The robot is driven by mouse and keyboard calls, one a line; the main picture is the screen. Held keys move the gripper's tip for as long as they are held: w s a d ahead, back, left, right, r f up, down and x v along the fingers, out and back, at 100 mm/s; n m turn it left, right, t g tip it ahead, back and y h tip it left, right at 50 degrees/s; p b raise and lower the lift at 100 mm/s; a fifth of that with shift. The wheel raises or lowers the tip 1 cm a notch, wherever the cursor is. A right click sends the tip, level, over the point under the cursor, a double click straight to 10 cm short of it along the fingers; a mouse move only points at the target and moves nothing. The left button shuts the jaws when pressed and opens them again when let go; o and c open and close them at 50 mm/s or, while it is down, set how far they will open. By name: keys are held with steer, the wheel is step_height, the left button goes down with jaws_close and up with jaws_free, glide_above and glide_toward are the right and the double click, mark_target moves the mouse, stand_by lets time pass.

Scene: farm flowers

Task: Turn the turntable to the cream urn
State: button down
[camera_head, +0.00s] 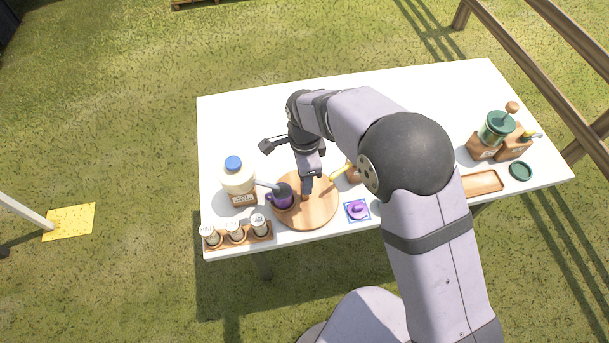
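The round wooden turntable (318,212) lies near the table's front edge. A dark purple mug (283,199) is on its left part. The cream urn (238,180), with a blue lid, stands on a wooden base to the left of the turntable, near the mug. A grey spout or handle reaches from the urn's side toward the mug. My gripper (306,190) points down over the turntable, right of the mug, at a small brown peg-like part. Its fingertips are too small and partly hidden to tell whether they are open or touch the peg.
A rack of several jars (236,236) stands at the front left. A purple item on a blue square (357,210) lies right of the turntable. A wooden tray (482,183), a dark green dish (521,171) and a green grinder-like jar (496,128) are at the right. The back is clear.

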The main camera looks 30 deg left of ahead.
steer(key=shift+w+a+r, duration=0.1)
steer(key=shift+w+r, duration=0.05)
stand_by(0.4)
steer(key=c, duration=1.2)
jaws_free()
steer(key=shift+o, duration=0.2)
steer(key=shift+r+b, duration=1.1)
steer(key=shift+r, duration=2.55)
